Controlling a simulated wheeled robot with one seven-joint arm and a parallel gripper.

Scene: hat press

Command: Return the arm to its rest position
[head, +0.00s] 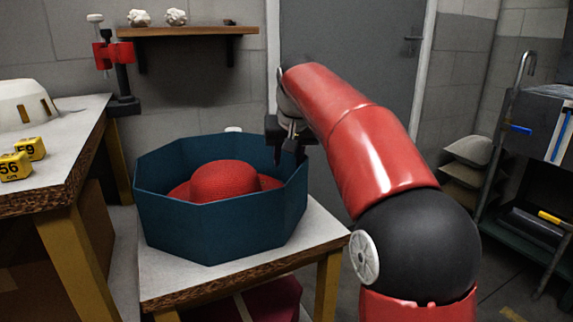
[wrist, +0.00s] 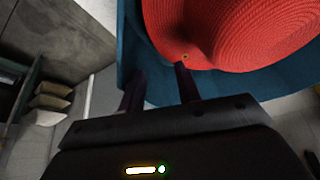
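A red woven hat (head: 225,182) with a rounded crown lies inside a blue octagonal bin (head: 220,228). The bin stands on a small light-topped table. My gripper (head: 288,160) points down at the bin's back right rim, to the right of the hat. In the wrist view my gripper (wrist: 157,78) has its two dark fingers apart, with no held object visible between them. The hat (wrist: 235,30) fills the top of that view, beyond the fingertips. Whether the fingers touch the blue wall cannot be told. My red arm is bent and reaches in from the right.
A workbench (head: 60,170) at left holds a pale hat form (head: 22,102) and yellow numbered blocks (head: 16,166). A red and black press (head: 112,58) stands at its far corner. A wooden shelf (head: 190,32) is on the wall. A rack (head: 530,160) and stacked sacks (head: 468,165) stand at right.

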